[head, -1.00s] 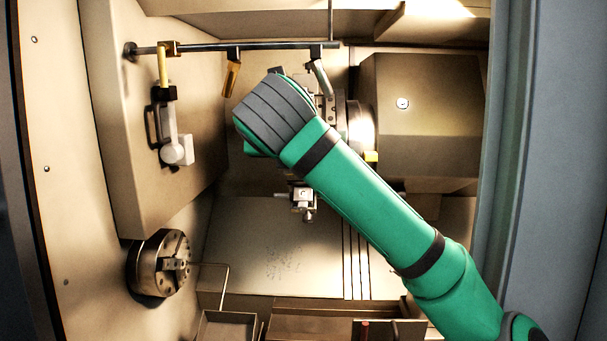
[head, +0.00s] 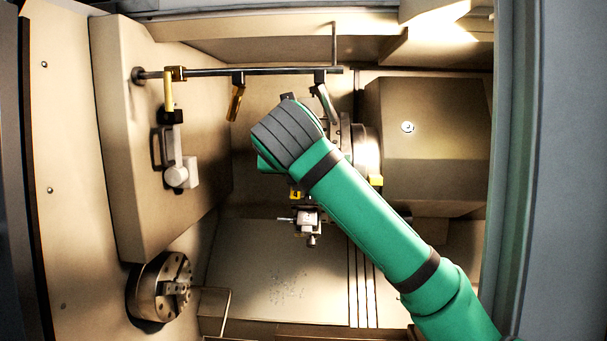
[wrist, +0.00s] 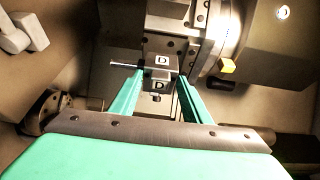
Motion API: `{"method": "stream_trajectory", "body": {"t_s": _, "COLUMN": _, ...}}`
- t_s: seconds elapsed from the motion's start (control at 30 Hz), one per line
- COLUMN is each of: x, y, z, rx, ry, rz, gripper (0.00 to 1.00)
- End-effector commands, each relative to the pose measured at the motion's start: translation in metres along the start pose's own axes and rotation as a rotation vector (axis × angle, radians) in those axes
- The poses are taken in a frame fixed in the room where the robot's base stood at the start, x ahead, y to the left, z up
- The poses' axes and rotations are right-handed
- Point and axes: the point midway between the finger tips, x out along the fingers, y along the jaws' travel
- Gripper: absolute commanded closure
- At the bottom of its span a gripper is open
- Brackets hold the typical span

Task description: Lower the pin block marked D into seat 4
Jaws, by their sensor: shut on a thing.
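The pin block marked D (wrist: 158,85) is in the middle of the wrist view, a small grey block with white D labels on two faces. My gripper (wrist: 159,76) is shut on it, with one green finger on each side. A thin metal pin sticks out to the left and a small knob shows below. In the head view the grey block (head: 308,219) shows below my arm, whose end hides the fingers. The block is close to the turret's slotted face (wrist: 182,22); I cannot tell whether they touch.
A round chuck (head: 165,287) is at the lower left. A horizontal bar (head: 260,72) with hanging nozzles crosses above my arm. A large boxy housing (head: 430,150) stands to the right, and a white-grey fitting (head: 180,174) is on the left wall. The floor below the block looks clear.

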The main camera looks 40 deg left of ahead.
Motion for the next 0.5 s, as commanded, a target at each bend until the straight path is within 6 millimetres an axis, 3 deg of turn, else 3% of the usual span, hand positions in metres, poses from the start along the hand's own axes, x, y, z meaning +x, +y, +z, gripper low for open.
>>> {"method": "stream_trajectory", "body": {"t_s": 0.5, "x": 0.022, "y": -0.005, "z": 0.012, "rx": 0.002, "ry": -0.007, "rz": -0.004, "gripper": 1.00}}
